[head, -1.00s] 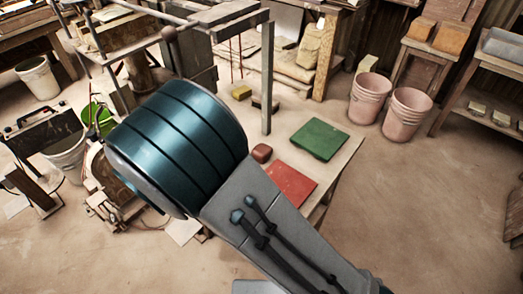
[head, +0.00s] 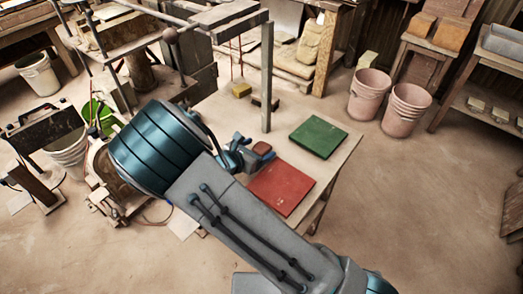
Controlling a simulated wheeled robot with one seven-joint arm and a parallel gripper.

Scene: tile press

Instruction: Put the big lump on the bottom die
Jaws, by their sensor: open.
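A reddish-brown lump (head: 262,146) sits on the table (head: 290,121), just behind the red mat; part of it is hidden by my gripper. I cannot tell its size against another lump. My gripper (head: 255,152) is open, with its blue fingers right beside the lump on its near left side. I cannot tell whether they touch it. The press (head: 197,80) stands at the table's left end, with a lever knob and a metal frame. I cannot make out the bottom die; my arm covers part of that area.
A red mat (head: 281,189) and a green mat (head: 318,136) lie on the table. Pink buckets (head: 369,94) stand on the floor at right.

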